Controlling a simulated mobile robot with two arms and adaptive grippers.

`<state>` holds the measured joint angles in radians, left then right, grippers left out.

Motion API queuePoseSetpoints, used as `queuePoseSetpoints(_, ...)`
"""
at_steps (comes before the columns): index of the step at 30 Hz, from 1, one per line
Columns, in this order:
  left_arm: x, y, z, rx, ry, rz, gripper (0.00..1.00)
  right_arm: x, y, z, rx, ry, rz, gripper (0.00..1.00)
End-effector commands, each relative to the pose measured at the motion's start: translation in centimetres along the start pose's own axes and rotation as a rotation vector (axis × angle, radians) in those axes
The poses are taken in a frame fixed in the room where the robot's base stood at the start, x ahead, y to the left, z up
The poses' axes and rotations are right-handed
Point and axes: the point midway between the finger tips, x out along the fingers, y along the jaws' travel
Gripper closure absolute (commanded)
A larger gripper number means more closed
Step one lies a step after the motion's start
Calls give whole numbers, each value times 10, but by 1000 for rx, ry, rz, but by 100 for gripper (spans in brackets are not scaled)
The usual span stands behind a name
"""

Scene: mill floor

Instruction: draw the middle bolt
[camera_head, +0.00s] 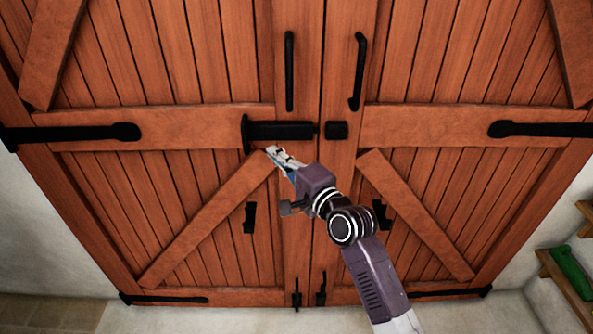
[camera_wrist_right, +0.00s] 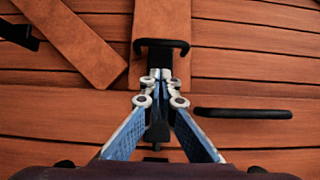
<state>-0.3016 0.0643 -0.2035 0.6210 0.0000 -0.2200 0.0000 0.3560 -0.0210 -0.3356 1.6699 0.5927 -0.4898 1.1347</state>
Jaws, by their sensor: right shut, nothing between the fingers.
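The middle bolt (camera_head: 280,130) is a black bar lying level across the left leaf of a wooden double door. Its upright black handle (camera_head: 246,134) is at its left end; a black handle also shows just past my fingertips in the wrist view (camera_wrist_right: 161,44). A black keeper block (camera_head: 337,130) sits on the right leaf; a narrow gap shows between the bolt's housing and the keeper. My right gripper (camera_head: 272,152) is shut and empty, just below the bolt and right of its handle. In the wrist view its fingertips (camera_wrist_right: 160,75) partly hide the bolt. My left gripper is not in view.
Two upright black pull handles (camera_head: 289,71) (camera_head: 358,72) stand above the bolt. Small black fittings (camera_head: 250,218) and floor bolts (camera_head: 297,293) are lower down. Black strap hinges (camera_head: 75,133) run along the rails. A shelf with a green object (camera_head: 573,270) is at the right.

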Motion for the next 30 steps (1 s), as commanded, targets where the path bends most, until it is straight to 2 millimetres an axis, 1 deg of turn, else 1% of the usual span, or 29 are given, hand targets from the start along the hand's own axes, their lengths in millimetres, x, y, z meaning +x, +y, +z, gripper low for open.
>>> queuePoseSetpoints(3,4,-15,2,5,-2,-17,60,-19,2,-1,0,2,1,100)
queuePoseSetpoints(6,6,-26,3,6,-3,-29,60,-36,3,-1,-1,2,1,100)
queuePoseSetpoints(9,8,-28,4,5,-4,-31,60,-51,2,-1,-1,2,1,100)
queuePoseSetpoints(13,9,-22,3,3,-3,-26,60,-64,1,-1,-1,2,0,100)
queuePoseSetpoints(16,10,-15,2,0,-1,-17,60,-69,1,-1,-1,1,1,100)
queuePoseSetpoints(20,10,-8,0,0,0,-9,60,-71,0,0,-1,1,1,100)
queuePoseSetpoints(30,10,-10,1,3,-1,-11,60,-70,0,-1,-1,1,1,100)
